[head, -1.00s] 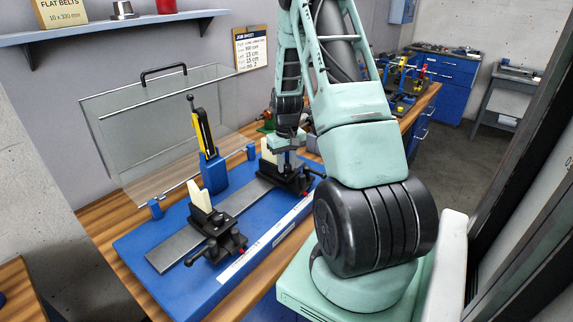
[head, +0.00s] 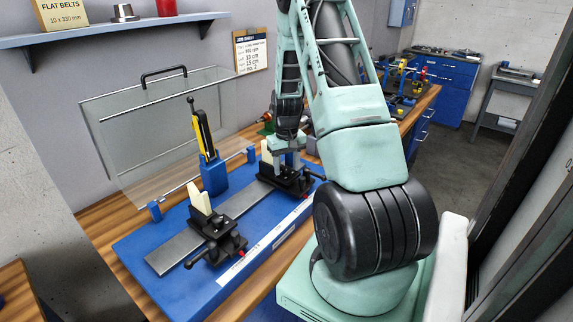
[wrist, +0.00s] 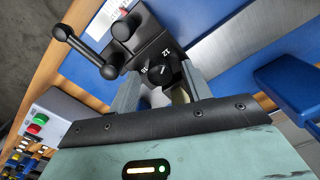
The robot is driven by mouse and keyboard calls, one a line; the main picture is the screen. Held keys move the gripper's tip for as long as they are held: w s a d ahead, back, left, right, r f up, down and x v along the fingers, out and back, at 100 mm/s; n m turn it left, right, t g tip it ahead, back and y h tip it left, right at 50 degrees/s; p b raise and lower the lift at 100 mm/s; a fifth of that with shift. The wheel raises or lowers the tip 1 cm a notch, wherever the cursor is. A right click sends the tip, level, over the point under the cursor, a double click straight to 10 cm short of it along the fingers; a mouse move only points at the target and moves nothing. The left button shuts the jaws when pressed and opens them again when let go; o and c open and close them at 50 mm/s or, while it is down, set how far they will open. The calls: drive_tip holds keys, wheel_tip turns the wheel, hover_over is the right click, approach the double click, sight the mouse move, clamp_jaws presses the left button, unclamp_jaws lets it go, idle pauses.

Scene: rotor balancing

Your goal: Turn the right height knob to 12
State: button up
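The right pedestal (head: 285,180) is a black stand with a cream support on top, at the far end of the steel rail. Its height knob (wrist: 159,73) is a small black dial. The number 12 shows beside the knob in the wrist view, with a second, partly hidden number to its left. My gripper (wrist: 163,86) is open, with one grey finger on each side of the knob and small gaps visible. I cannot tell how deep the fingertips reach. In the head view my gripper (head: 287,155) is over the right pedestal and partly hides it.
The left pedestal (head: 215,240) stands nearer on the same rail (head: 170,256) and blue base (head: 140,240). A black ball-ended lever (wrist: 82,45) sticks out beside the knob. A clear guard (head: 150,125) and a blue post with a yellow device (head: 207,145) stand behind.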

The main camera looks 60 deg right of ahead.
sight(286, 168)
wheel_tip(286, 168, up, 17)
drive_tip(key=b, duration=0.3)
drive_tip(key=shift+r, duration=0.2)
idle(0.5)
drive_tip(key=w+a+f+n+y, duration=0.15)
drive_tip(key=a+n, duration=0.25)
drive_tip(key=a, duration=1.2)
drive_tip(key=w+a+n+h, duration=0.1)
drive_tip(key=w+a+n, duration=0.2)
drive_tip(key=a, duration=1.3)
drive_tip(key=s+a+n, duration=0.2)
drive_tip(key=s+a, duration=0.3)
drive_tip(key=a, duration=0.2)
drive_tip(key=s+a+f+n, duration=0.1)
drive_tip(key=s+a+n, duration=0.1)
drive_tip(key=s+a, duration=0.3)
drive_tip(key=a, duration=0.2)
drive_tip(key=shift+a+f, duration=0.2)
drive_tip(key=shift+a, duration=0.15)
drive_tip(key=s+a+n, duration=0.1)
drive_tip(key=s, duration=0.2)
drive_tip(key=s+a+f+n, duration=0.1)
drive_tip(key=s+a, duration=0.1)
drive_tip(key=s, duration=0.2)
drive_tip(key=s+a+f+n, duration=0.1)
drive_tip(key=s+a, duration=0.1)
drive_tip(key=s, duration=0.1)
drive_tip(key=shift+s+n, duration=0.2)
drive_tip(key=shift+n, duration=0.1)
drive_tip(key=shift+c, duration=0.3)
